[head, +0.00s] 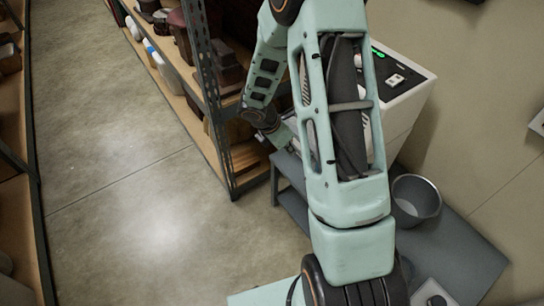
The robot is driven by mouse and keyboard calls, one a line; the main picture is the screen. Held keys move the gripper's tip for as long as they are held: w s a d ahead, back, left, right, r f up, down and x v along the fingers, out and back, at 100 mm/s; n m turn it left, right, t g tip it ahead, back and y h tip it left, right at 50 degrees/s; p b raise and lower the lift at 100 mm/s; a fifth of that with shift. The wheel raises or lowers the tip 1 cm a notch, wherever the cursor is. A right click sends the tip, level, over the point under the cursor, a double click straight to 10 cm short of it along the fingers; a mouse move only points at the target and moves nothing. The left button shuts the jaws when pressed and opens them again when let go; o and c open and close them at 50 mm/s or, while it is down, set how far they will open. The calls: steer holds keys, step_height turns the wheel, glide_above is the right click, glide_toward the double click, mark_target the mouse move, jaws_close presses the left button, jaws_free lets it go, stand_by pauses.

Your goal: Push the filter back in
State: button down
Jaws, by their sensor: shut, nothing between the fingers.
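A white box-shaped machine (401,113) with a black top panel and green lights stands on a grey bench (458,246), right of my arm. The filter cannot be made out; the machine's side facing my gripper is hidden behind my arm. My gripper (284,136) shows only in part at the end of my arm, low on the machine's left side near the bench's far end. It is shut and empty. My arm link covers its fingertips, so I cannot tell whether they touch anything.
A metal bowl (416,199) stands on the bench right of my arm, near the machine. A shelf rack (222,110) with boxes and vessels is close on the left of my gripper. The concrete floor (130,190) in the aisle is clear.

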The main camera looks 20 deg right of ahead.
steer(key=w+d, duration=0.1)
steer(key=d, duration=0.2)
steer(key=w+d+p, duration=0.1)
steer(key=d, duration=0.2)
steer(key=w+d, duration=0.1)
steer(key=d, duration=0.2)
steer(key=shift+d+r+p, duration=0.1)
steer(key=shift+d+p, duration=0.2)
steer(key=shift+p, duration=0.1)
steer(key=shift+w+d, duration=0.1)
